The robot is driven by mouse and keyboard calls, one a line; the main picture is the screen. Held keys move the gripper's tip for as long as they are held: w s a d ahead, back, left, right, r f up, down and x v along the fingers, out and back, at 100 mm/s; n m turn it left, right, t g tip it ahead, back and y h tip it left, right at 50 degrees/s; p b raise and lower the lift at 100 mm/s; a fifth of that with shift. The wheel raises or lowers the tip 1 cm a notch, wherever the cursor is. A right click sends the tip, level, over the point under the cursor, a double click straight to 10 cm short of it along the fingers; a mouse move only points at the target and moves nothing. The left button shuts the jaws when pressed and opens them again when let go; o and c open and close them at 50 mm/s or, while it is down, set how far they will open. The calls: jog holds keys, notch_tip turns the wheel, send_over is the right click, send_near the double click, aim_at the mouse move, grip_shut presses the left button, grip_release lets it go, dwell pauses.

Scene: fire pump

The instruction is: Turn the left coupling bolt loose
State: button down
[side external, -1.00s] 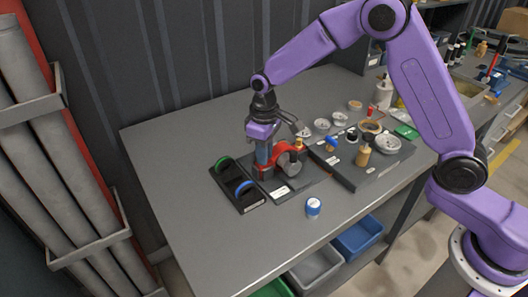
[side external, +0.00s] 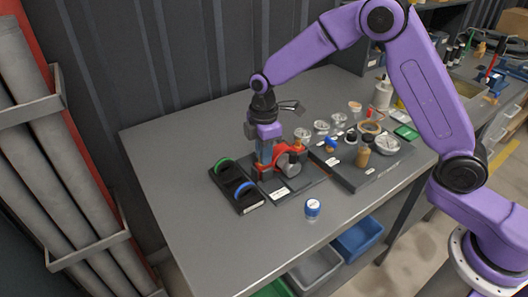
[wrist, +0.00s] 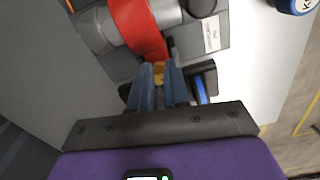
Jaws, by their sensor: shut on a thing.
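The fire pump has a red curved coupling (side external: 284,150) over a grey cylinder (side external: 289,164), on a dark base plate. It also shows in the wrist view as a red band (wrist: 139,28). My gripper (side external: 264,156) points down at the left end of the red coupling. In the wrist view my gripper's blue fingers (wrist: 160,82) are closed around a small brass-yellow bolt (wrist: 158,68) beside the red band. The fingers hide most of this left bolt. A small yellow part (side external: 298,143) shows at the coupling's right end.
A black tray (side external: 250,206) with a green ring (side external: 222,163) and a blue ring (side external: 244,187) lies just left of the pump. A blue-lidded jar (side external: 312,208) stands in front. A dark board (side external: 367,179) with dishes and bottles is right. The bench's left side is clear.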

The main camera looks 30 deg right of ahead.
jog(key=shift+n, duration=0.6)
jog(key=shift+w+n, duration=0.1)
jog(key=shift+n, duration=0.2)
jog(key=c, duration=1.1)
grip_release()
notch_tip(320, 180, up, 18)
jog(key=shift+f, duration=0.25)
